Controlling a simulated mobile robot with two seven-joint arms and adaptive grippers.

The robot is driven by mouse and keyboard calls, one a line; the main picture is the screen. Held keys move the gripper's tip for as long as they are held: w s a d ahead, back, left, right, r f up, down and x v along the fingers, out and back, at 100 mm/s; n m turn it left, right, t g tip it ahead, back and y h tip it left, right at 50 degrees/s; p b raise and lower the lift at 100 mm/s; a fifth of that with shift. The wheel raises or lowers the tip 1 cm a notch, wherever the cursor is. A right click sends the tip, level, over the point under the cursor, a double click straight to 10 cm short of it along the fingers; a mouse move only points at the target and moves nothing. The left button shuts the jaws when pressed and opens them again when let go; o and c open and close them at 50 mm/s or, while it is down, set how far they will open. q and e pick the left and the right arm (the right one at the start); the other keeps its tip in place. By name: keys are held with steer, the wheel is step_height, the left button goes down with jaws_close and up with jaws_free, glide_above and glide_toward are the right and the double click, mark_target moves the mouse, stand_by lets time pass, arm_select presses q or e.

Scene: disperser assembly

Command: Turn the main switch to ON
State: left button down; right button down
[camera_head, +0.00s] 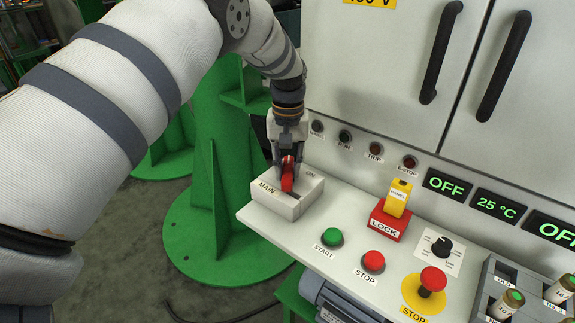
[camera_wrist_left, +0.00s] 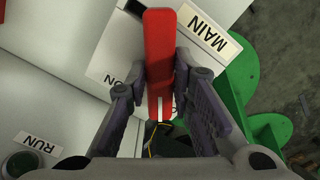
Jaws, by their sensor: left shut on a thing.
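The main switch is a light grey box (camera_head: 288,202) labelled MAIN and ON, at the left end of the panel's ledge. Its red handle (camera_head: 287,174) stands up from the box, and the handle also shows in the left wrist view (camera_wrist_left: 159,60). My left gripper (camera_head: 287,160) comes down from above and is shut on the red handle. In the left wrist view its two fingers (camera_wrist_left: 160,85) lie on either side of the handle. Part of the handle is hidden by the fingers in the head view. My right gripper is not in view.
To the right on the ledge are a yellow switch handle on a red LOCK base (camera_head: 388,222), a green START button (camera_head: 332,237), a red STOP button (camera_head: 373,262) and a red emergency knob (camera_head: 432,280). Small lamps line the wall behind. A green stand (camera_head: 215,230) is left of the ledge.

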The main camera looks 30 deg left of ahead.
mark_target(288, 169)
arm_select(q)
steer(key=m, duration=0.7)
stand_by(0.7)
steer(key=c, duration=1.4)
jaws_free()
step_height(288, 169, up, 12)
